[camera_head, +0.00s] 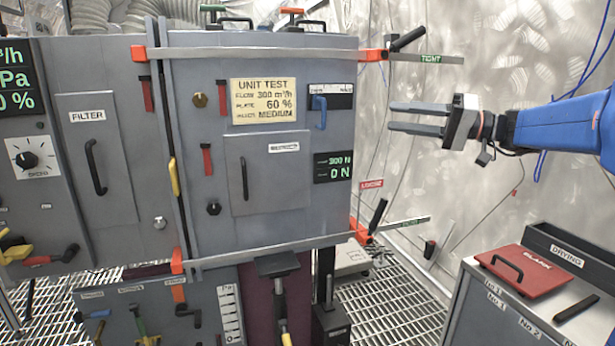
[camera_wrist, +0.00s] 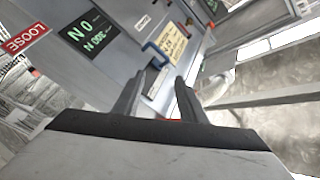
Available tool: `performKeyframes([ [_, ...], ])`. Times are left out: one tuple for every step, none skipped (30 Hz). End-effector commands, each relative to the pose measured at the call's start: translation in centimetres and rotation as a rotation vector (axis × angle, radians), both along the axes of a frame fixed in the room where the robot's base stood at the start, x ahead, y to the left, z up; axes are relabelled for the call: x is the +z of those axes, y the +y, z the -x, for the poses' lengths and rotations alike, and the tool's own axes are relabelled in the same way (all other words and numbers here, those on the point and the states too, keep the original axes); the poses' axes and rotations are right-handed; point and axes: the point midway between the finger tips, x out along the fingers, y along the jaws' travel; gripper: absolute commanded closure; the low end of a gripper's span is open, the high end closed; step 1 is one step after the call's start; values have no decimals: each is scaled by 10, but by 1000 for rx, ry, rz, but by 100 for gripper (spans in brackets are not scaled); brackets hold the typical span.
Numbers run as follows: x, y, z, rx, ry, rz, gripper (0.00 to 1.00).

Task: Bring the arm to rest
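My arm (camera_head: 560,124) reaches in from the right in the head view, roughly level. My gripper (camera_head: 393,117) points left toward the grey cabinet (camera_head: 330,225) and hangs in the air at its right side. Its two fingers are parallel with a gap between them, and nothing shows in the gap. In the wrist view, my gripper (camera_wrist: 162,82) also shows two separate fingers, with the cabinet's front face beyond them. I see no contact between the fingers and the cabinet.
The upper clamp bar (camera_head: 260,53) ends in a black handle (camera_head: 408,39) above my gripper. The lower clamp handle (camera_head: 377,216) juts out below it. A cart (camera_head: 470,310) with a red plate (camera_head: 522,270) stands at the lower right. The grating floor (camera_head: 395,300) is open between them.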

Motion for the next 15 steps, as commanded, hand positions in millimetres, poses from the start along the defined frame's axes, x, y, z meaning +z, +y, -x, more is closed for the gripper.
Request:
performKeyframes([
  [-17,16,18,7,54,58,62],
  [-29,24,28,8,89,93,62],
  [-46,33,41,8,136,144,62],
  [-59,39,51,6,169,182,62],
  [-71,44,61,5,201,220,62],
  [-88,50,75,-1,241,272,62],
  [-101,53,86,-7,271,309,62],
  [-114,56,97,-12,299,349,62],
  [-130,58,111,-23,332,402,62],
  [-143,59,122,-30,356,441,62],
  [-156,59,132,-41,378,480,62],
  [-172,59,147,-55,406,533,62],
  [-184,57,158,-66,425,574,62],
  [-196,56,168,-79,442,612,62],
  [-211,52,181,-98,462,665,62],
])
